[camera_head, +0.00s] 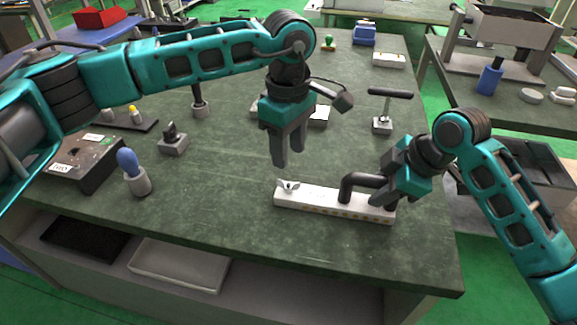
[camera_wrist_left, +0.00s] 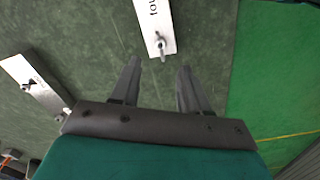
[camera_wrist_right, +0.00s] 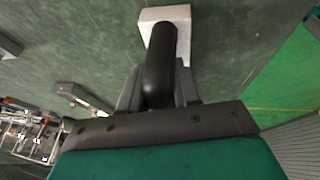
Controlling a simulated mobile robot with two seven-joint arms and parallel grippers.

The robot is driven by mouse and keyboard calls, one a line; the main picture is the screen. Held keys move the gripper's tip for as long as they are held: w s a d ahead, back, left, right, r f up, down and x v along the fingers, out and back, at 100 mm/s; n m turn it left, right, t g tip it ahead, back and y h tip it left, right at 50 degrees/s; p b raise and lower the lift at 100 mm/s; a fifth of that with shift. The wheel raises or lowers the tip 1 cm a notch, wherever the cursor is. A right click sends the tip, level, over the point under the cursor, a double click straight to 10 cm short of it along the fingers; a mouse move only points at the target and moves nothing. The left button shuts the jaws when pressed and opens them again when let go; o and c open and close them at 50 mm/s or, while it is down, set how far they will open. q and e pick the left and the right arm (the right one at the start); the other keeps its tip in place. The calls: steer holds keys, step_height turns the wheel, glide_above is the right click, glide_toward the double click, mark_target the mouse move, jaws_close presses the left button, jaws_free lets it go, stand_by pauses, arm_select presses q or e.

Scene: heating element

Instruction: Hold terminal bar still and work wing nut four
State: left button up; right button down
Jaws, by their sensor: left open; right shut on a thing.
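The terminal bar (camera_head: 320,201) is a long pale block lying on the green bench top near its front edge. A wing nut (camera_head: 288,186) sits on the bar's left end; the left wrist view also shows the wing nut (camera_wrist_left: 160,43). A black bent handle (camera_head: 352,184) rises from the bar. My right gripper (camera_head: 378,196) is shut on this handle, which also fills the jaws in the right wrist view (camera_wrist_right: 158,75). My left gripper (camera_head: 289,160) is open and empty, pointing down above and behind the wing nut, apart from it.
A blue-handled tool in a holder (camera_head: 131,172), a dark box (camera_head: 88,165) and a small grey block (camera_head: 173,140) stand to the left. A T-handled tool (camera_head: 383,110) stands behind my right gripper. The bench between the blue-handled tool and the bar is clear.

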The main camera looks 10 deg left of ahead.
arm_select(q)
step_height(320, 180, up, 4)
steer(key=shift+f, duration=0.1)
stand_by(0.4)
arm_select(e)
steer(key=c, duration=0.7)
jaws_free()
steer(key=shift+c, duration=0.2)
